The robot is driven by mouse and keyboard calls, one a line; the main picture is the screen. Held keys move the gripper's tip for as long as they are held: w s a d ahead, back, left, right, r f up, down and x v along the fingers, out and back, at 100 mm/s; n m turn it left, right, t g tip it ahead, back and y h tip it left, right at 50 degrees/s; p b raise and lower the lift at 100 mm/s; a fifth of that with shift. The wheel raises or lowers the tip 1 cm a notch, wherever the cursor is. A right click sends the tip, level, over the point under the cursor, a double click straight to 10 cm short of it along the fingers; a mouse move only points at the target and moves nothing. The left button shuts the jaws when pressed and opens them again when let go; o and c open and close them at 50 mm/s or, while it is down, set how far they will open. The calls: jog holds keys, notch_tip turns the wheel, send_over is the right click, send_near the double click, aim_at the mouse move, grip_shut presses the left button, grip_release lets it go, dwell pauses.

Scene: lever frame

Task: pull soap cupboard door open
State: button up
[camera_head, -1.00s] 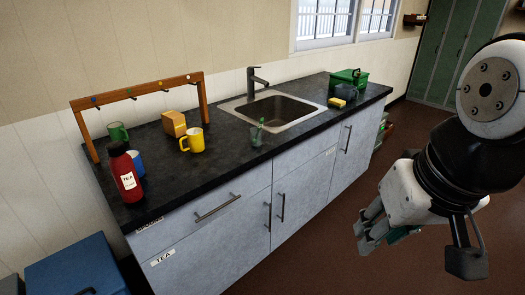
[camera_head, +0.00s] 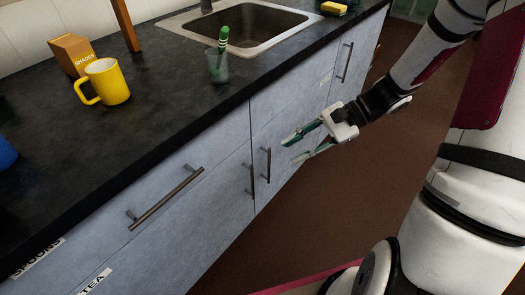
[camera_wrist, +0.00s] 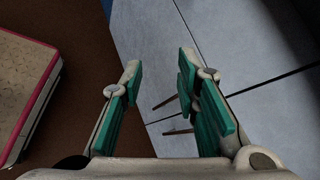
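The grey cupboard front has two shut doors side by side with upright bar handles. The right door (camera_head: 293,112) has a small label (camera_head: 327,78) at its upper right, too small to read. Its handle (camera_head: 267,164) stands close beside the left door's handle (camera_head: 251,179). My gripper (camera_head: 294,150) is open and empty, just right of these handles and apart from them. In the wrist view, my open gripper (camera_wrist: 160,62) has green-padded fingers. Two handle bars show there, the upper (camera_wrist: 166,102) and the lower (camera_wrist: 181,131), partly hidden by the right finger.
A drawer handle (camera_head: 165,197) sticks out at the left, and another upright handle (camera_head: 345,62) at the right. A yellow mug (camera_head: 108,82) and a glass with a green brush (camera_head: 217,66) stand on the dark counter. The brown floor (camera_head: 350,180) before the doors is clear.

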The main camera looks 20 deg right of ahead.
jog(key=w+d+f+m+t+y+b, duration=0.1)
jog(key=w+d+f+m+t+b, duration=0.25)
jog(key=f, duration=0.45)
jog(key=w+d+f+m+t+b, duration=0.25)
jog(key=f+m+t, duration=0.2)
jog(key=f, duration=0.35)
jog(key=w+d+f+m+t+y+b, duration=0.1)
jog(key=w+d+f+m+t+b, duration=0.15)
jog(key=f+m+b, duration=0.4)
jog(key=w+a+n, duration=0.1)
jog(key=w+a, duration=0.8)
jog(key=a, duration=0.1)
jog(key=shift+a+f+t+b, duration=0.15)
jog(key=shift+f+t+b, duration=0.15)
jog(key=shift+f+t, duration=0.15)
grip_shut()
